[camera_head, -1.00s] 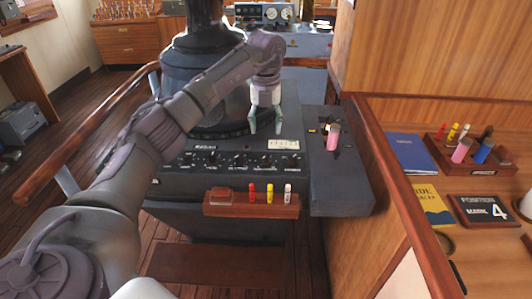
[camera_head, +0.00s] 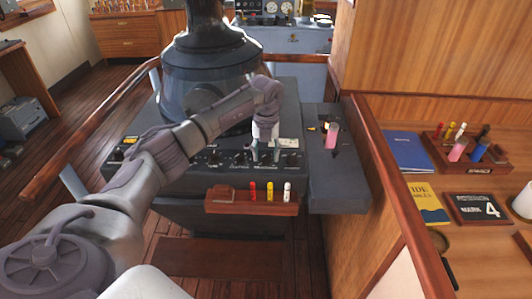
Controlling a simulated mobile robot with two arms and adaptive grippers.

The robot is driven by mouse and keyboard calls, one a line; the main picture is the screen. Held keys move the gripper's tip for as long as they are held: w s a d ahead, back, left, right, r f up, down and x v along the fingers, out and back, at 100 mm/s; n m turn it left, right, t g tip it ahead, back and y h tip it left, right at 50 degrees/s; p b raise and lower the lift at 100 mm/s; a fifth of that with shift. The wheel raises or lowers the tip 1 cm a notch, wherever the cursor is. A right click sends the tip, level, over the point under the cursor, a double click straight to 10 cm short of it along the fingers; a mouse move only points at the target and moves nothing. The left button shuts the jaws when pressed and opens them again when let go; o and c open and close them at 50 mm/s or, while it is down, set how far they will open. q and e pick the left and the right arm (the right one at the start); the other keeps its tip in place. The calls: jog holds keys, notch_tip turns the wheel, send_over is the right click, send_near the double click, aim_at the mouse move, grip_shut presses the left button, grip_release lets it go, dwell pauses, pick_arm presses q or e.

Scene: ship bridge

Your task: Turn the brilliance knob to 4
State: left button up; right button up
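The radar console's sloped front panel (camera_head: 170,178) carries a row of small black knobs, with labels too small to read, so I cannot tell which is the brilliance knob. My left gripper (camera_head: 266,157) points down at the right part of this row. Its greenish fingers are apart, one on each side of a knob; I cannot tell whether they touch it. A dark sign (camera_head: 478,208) on the right desk shows a white 4 and the word MARK. My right gripper is not in view.
A wooden holder (camera_head: 225,206) with red, yellow and white markers sits below the panel. A side box (camera_head: 335,185) with a pink handle stands to the right. A wooden rail (camera_head: 385,170) borders the desk with a blue book (camera_head: 408,150).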

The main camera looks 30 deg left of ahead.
pick_arm(q)
grip_shut()
jog(key=shift+m, duration=0.4)
jog(key=m+b, duration=0.2)
jog(key=m, duration=0.1)
jog(key=m+b, duration=0.1)
jog(key=m, duration=0.3)
jog(key=shift+b, duration=0.3)
jog(key=m+b, duration=0.1)
jog(key=m, duration=0.5)
jog(key=shift+m+b, duration=0.3)
jog(key=shift+m, duration=0.1)
jog(key=m, duration=0.3)
jog(key=shift+b, duration=0.3)
jog(key=shift+r+m, duration=0.1)
jog(key=shift+m, duration=1.8)
